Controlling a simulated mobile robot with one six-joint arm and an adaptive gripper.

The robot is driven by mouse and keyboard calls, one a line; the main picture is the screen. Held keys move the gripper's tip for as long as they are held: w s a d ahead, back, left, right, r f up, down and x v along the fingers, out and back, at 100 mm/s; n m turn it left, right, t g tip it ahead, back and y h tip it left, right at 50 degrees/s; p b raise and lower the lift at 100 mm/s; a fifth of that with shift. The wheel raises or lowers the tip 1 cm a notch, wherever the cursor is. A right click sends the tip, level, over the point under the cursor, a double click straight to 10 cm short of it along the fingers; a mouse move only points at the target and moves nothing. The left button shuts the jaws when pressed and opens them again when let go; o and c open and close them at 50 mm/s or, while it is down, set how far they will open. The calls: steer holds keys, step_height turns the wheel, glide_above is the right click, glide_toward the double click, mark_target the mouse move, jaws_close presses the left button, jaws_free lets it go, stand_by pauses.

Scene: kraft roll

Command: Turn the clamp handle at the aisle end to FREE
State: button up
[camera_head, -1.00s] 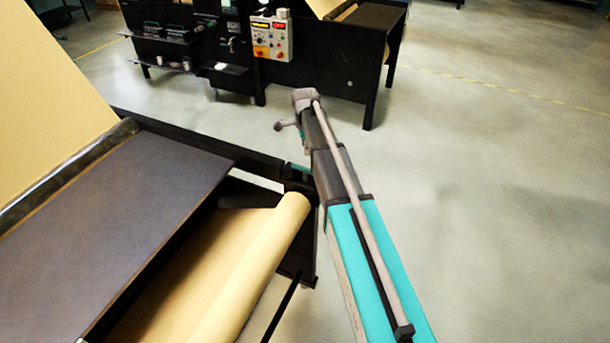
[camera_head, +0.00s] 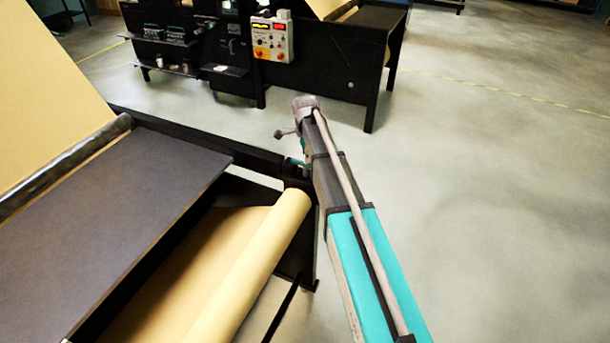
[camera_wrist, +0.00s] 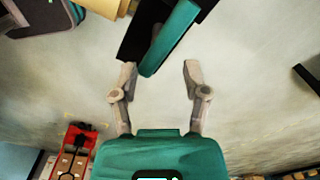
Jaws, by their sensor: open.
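The clamp handle (camera_wrist: 170,38) is a teal bar on a black block, seen at the top middle of the wrist view. Its rounded near end shows between the fingertips of my gripper (camera_wrist: 159,68). I cannot tell how deep the bar sits between the fingers. In the head view a small teal piece (camera_head: 295,162) shows at the end of the black frame beside my arm. No FREE marking is readable.
A black machine with a control panel (camera_head: 271,39) stands behind. A red cart-like object (camera_wrist: 73,150) shows low in the wrist view. The floor at right is clear.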

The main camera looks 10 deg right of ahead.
mark_target(306, 175)
steer(key=shift+f+b, duration=3.4)
steer(key=shift+f, duration=0.3)
